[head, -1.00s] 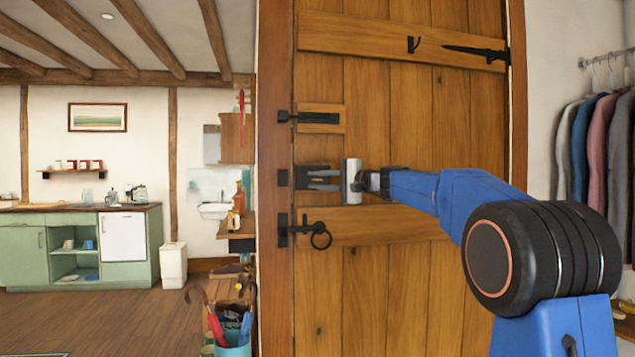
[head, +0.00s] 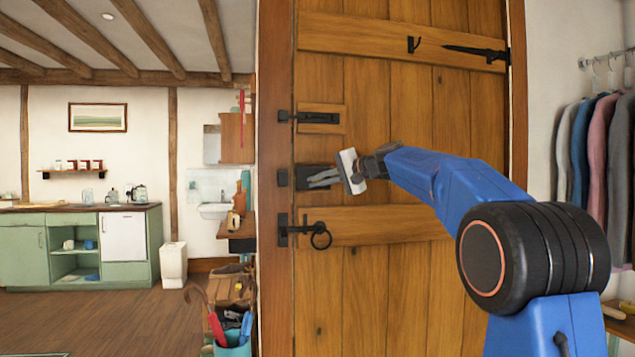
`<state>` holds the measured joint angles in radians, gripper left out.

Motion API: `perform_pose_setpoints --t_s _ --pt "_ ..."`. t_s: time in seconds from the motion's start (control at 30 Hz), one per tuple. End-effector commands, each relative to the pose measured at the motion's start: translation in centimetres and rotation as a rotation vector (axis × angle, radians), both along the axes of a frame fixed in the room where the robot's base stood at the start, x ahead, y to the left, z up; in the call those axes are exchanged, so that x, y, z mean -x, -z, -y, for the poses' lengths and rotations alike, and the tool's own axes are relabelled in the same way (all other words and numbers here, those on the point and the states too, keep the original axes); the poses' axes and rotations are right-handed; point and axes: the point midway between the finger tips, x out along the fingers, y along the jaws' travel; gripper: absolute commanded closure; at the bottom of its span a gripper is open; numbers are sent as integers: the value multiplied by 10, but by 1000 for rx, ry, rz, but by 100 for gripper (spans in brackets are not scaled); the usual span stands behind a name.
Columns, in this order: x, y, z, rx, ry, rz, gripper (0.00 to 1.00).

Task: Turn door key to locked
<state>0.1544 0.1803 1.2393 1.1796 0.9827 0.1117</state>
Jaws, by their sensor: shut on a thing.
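The wooden door (head: 390,270) fills the middle of the head view and looks closed. A black lock box (head: 311,173) is mounted near its left edge, between a bolt above and a ring latch below. My gripper (head: 318,180) reaches in from the right, and its grey fingers are tilted at the face of the lock box. The fingers are shut on the door key, which is too small and too covered by them to make out. The key's exact angle cannot be told.
A black bolt (head: 318,118) sits above the lock, and a ring handle (head: 320,236) hangs just below. A hook (head: 413,44) is higher up. Clothes (head: 590,150) hang at the right. An umbrella stand (head: 232,345) is left of the door frame.

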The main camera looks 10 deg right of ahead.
Motion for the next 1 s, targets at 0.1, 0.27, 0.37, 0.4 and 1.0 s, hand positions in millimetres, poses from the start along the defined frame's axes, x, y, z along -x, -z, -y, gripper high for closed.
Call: perform_pose_setpoints --t_s 0.1,0.27,0.37,0.4,1.0 --pt "-1 -1 -1 111 -1 2 100" --pt "0 -1 -1 264 -1 2 100" --pt "0 -1 -1 359 -1 2 100" --pt "0 -1 -1 396 -2 2 100" --pt "0 0 -2 966 -2 0 100"
